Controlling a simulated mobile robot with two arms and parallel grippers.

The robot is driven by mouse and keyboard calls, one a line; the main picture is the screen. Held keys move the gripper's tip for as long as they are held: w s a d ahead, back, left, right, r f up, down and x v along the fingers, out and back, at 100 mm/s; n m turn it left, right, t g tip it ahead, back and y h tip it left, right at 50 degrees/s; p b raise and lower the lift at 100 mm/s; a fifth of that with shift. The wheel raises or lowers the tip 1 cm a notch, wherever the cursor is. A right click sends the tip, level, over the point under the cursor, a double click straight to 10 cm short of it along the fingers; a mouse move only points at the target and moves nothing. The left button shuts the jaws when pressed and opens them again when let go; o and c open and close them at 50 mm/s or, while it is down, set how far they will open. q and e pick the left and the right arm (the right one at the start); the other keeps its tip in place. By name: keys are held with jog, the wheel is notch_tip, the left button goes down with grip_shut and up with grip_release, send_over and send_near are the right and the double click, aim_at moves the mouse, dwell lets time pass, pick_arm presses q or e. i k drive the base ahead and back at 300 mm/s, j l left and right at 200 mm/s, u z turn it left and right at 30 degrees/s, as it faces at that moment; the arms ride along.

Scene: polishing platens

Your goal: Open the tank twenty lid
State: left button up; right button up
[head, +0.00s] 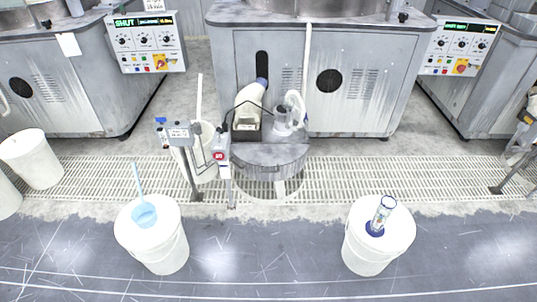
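A grey, round-fronted tank (270,168) stands on the floor grating against the middle machine. Its flat top looks closed, with a pump and hose fittings (283,122) on it. I cannot read a number twenty on it, so I cannot tell whether this is tank twenty. A small grey post with a red label (219,155) stands at its left side; the label is too small to read. Neither of my grippers shows in the head view.
A white bucket with a blue scoop (152,240) stands front left, and another with a clear cylinder on top (372,252) front right. Grey machines (345,80) line the back. A stand with a small display (178,134) is left of the tank. Floor between the buckets is clear.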

aim_at(260, 154)
jog(key=i+l, duration=0.15)
jog(key=i, duration=0.7)
